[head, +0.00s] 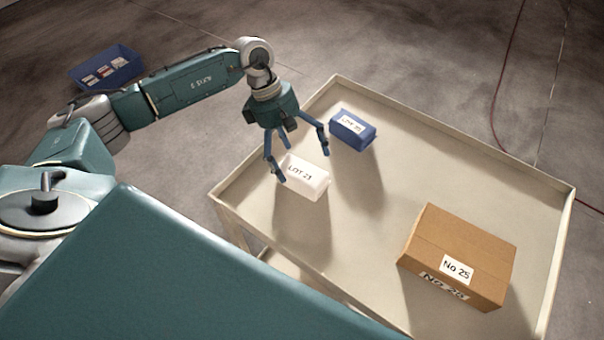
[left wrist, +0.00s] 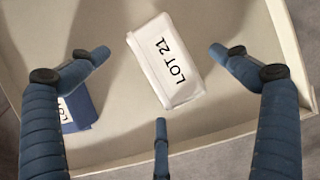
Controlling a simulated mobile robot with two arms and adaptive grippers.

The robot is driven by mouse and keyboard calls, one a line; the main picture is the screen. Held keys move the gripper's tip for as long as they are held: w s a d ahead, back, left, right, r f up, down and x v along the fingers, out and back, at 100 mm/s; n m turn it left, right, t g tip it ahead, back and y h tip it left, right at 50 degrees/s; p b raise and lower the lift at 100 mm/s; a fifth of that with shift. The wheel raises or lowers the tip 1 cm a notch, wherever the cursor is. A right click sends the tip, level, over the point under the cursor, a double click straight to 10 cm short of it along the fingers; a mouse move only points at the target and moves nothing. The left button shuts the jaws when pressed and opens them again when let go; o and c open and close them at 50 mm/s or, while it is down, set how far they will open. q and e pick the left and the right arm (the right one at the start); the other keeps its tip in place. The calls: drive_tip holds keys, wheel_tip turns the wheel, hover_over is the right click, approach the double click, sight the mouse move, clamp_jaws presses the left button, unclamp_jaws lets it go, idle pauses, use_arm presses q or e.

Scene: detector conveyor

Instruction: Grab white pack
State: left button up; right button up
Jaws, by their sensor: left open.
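The white pack (head: 303,179), labelled LOT 21, lies on the table near its left edge. It also shows in the left wrist view (left wrist: 165,62), tilted between the spread fingers. My left gripper (head: 302,165) is open around and above the pack, with blue fingers apart on either side of it. In the left wrist view the open left gripper (left wrist: 158,85) has a gap to the pack on both sides, and a third finger points at it from below. I cannot tell whether any finger touches it. My right gripper is not in view.
A blue pack (head: 352,130) with a LOT label stands just behind the white one, and its side shows in the left wrist view (left wrist: 80,112). A brown box (head: 460,255) marked No 25 sits at the right of the rimmed table (head: 450,170). A blue bin (head: 133,72) stands on the floor.

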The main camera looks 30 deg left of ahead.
sight(304, 166)
use_arm(q)
drive_tip(key=p+x, duration=0.2)
drive_tip(key=x, duration=0.1)
drive_tip(key=shift+w+d+f, duration=0.15)
drive_tip(key=shift+d+f, duration=0.1)
drive_tip(key=shift+d, duration=0.1)
drive_tip(key=shift+d+f, duration=0.1)
drive_tip(key=shift+f, duration=0.35)
drive_tip(key=shift+f+b, duration=0.25)
drive_tip(key=shift+b, duration=0.3)
drive_tip(key=c, duration=1.5)
drive_tip(key=shift+c, duration=1)
drive_tip(key=shift+r, duration=0.1)
